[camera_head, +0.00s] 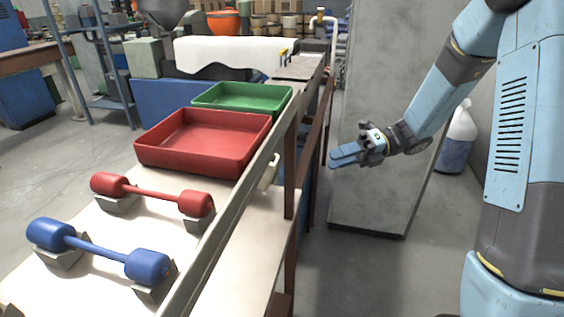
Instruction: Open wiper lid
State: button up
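My gripper (345,155) hangs in the air to the right of the workbench, in front of a grey pillar. It has blue fingers pointing left and touches nothing. The fingers overlap in this view, so I cannot tell whether they are open or shut. No wiper lid can be clearly made out. At the far end of the bench there is a flat grey plate (301,66) beside small yellow parts (284,54); I cannot tell whether either belongs to the wiper.
The bench holds a red tray (190,165), a green tray (262,105), and red (152,192) and blue (95,247) dumbbell-shaped pieces on supports. A rail (230,185) edges its right side. The grey pillar (380,190) stands behind my gripper; open floor lies below it.

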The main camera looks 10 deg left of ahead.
jog(key=w+a+f+m+y, duration=0.2)
jog(key=w+f+m+y, duration=0.15)
jog(key=w+m, duration=0.2)
jog(key=f+x, duration=0.1)
jog(key=x, duration=1.2)
jog(key=shift+s+a+t, duration=0.25)
jog(key=shift+s+t, duration=0.15)
grip_shut()
jog(key=shift+d+h, duration=0.1)
jog(key=shift+h, duration=0.15)
dwell(0.6)
